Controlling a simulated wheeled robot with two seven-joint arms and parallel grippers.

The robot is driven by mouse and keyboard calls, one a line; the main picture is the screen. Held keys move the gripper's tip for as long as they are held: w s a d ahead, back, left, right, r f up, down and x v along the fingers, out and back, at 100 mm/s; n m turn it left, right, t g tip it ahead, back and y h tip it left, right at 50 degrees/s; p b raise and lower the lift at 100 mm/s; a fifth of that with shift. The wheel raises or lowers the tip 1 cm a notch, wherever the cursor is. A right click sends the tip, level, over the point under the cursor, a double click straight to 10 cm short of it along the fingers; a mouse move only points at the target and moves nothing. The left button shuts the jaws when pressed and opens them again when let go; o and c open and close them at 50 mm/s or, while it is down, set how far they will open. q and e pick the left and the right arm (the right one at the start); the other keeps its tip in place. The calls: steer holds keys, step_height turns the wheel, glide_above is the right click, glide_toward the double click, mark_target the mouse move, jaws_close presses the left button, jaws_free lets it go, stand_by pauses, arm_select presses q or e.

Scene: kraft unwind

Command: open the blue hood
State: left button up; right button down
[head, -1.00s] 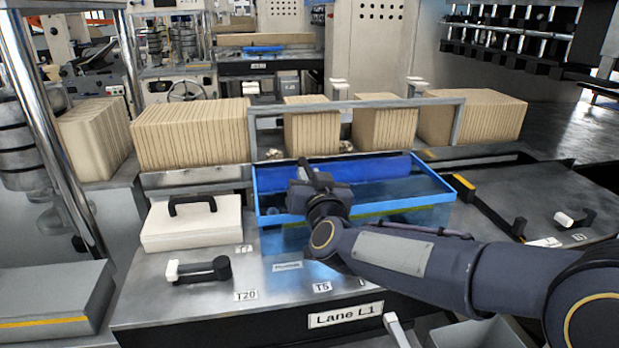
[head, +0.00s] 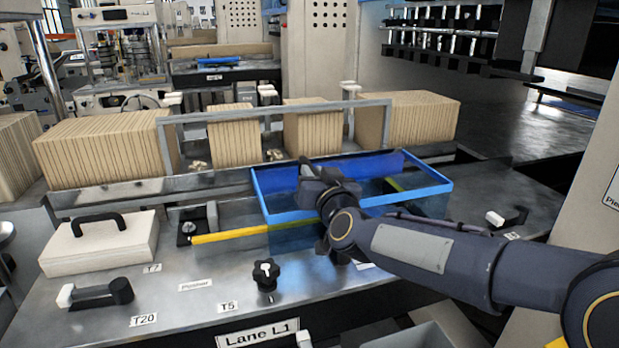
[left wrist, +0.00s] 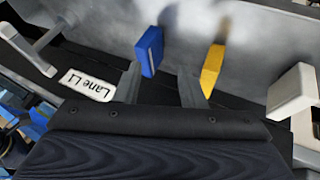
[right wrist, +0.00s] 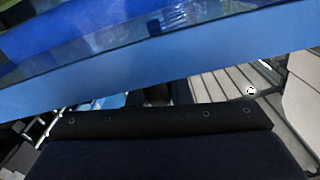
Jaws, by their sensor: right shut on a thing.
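The blue hood (head: 262,200) is a clear box with a blue rim in the middle of the head view, over the bench. Its blue edge fills the upper part of the right wrist view (right wrist: 150,65). My right gripper (head: 314,172) is at the hood and shut on it. My arm covers part of its front rim, and the exact grip point is hard to see. My left gripper is absent from the head view.
A white case (head: 98,246), a yellow bar (head: 230,235) and a black knob (head: 265,272) are on the bench left of and before the hood. Brown board stacks (head: 105,145) stand behind. Blue (left wrist: 150,50) and yellow (left wrist: 212,70) paddles show in the left wrist view.

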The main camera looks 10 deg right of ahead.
steer(key=shift+d, duration=0.15)
steer(key=c, duration=1.4)
jaws_free()
steer(key=shift+o, duration=0.2)
steer(key=s+d, duration=0.1)
steer(key=s, duration=0.6)
steer(key=shift+s+d, duration=0.2)
steer(key=shift+s, duration=0.15)
